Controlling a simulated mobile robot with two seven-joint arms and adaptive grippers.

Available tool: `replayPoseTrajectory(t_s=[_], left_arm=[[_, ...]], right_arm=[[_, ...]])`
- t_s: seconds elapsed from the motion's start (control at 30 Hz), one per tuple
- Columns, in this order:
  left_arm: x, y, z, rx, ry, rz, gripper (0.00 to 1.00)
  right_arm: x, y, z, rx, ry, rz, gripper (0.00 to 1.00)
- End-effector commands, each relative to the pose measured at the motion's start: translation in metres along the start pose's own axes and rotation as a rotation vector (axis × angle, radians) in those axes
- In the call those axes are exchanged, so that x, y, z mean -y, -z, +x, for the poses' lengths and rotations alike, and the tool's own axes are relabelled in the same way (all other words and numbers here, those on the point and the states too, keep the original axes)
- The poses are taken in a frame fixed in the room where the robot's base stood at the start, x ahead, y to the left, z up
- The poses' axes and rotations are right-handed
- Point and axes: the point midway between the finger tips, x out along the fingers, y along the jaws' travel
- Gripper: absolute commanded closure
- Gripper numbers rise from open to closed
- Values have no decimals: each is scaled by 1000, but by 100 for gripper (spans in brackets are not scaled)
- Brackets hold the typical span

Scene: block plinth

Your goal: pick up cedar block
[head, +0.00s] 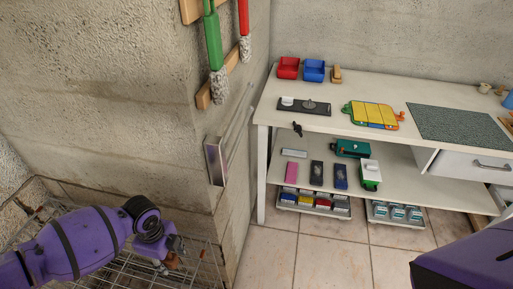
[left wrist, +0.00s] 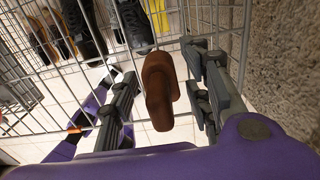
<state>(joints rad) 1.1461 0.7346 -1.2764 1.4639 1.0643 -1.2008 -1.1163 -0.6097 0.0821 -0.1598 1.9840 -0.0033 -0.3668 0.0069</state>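A reddish-brown, rounded piece that looks like the cedar block (left wrist: 158,88) stands out between the fingers of my left gripper (left wrist: 160,98) in the left wrist view. The fingers are apart, with a visible gap on each side of it, so the gripper looks open around it. My right gripper is not in view.
Wire mesh (head: 205,262) surrounds the left gripper, close to a concrete wall (head: 120,110). Dark shoes (left wrist: 133,22) lie beyond the mesh in the wrist view. A white workbench (head: 375,92) with trays and tools stands at the right. Tiled floor (head: 305,258) is clear in front.

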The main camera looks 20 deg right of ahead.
Motion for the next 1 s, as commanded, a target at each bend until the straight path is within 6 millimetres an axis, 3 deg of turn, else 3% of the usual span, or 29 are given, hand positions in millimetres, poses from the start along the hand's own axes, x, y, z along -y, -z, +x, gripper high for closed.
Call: replayPoseTrajectory(t_s=[0.03, 0.3, 0.67, 0.83, 1.0], left_arm=[[0, 0, 0, 0, 0, 0, 66], [0, 0, 0, 0, 0, 0, 98], [1, 0, -9, 0, 3, 0, 98], [2, -1, -32, 1, 5, 0, 98], [-21, 17, -69, 1, 7, 4, 98]], right_arm=[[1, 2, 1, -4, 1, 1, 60], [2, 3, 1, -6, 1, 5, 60], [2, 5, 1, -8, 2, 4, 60], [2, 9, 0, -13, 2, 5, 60], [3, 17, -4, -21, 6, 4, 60]])
